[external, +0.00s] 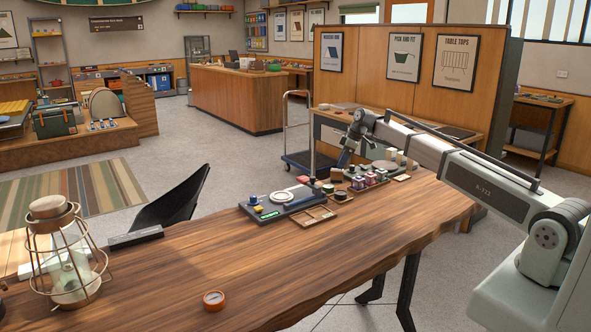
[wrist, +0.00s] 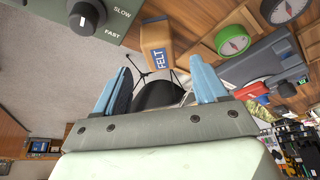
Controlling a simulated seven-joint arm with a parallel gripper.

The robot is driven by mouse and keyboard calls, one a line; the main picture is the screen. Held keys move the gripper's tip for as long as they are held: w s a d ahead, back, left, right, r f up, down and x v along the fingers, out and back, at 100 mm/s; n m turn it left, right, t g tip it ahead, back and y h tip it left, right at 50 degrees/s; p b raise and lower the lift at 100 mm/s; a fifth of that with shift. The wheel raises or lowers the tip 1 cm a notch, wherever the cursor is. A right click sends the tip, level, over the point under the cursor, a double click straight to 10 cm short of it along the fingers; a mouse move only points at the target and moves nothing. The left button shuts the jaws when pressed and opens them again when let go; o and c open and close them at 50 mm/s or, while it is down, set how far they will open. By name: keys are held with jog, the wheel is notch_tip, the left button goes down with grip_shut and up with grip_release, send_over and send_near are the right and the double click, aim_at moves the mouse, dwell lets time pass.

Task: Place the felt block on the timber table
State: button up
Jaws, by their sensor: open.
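The felt block (wrist: 155,38) is a tan block with a blue label reading FELT, at the top middle of the wrist view. It stands just beyond my gripper (wrist: 164,68), roughly in line with the gap between the two light-blue fingers. The fingers are apart, with nothing held between them. In the external view my gripper (external: 344,158) is over the far end of the timber table (external: 240,245), by a cluster of small items. I cannot tell the felt block apart there.
A grey panel (wrist: 85,18) with a SLOW/FAST knob and a green dial (wrist: 232,41) flank the block. A grey tray (external: 282,205) and a wooden tray (external: 314,216) lie on the table. A wire lantern (external: 70,260) and round compass (external: 214,300) stand nearer. The table's middle is bare.

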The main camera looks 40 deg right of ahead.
jog(key=shift+v, duration=2.5)
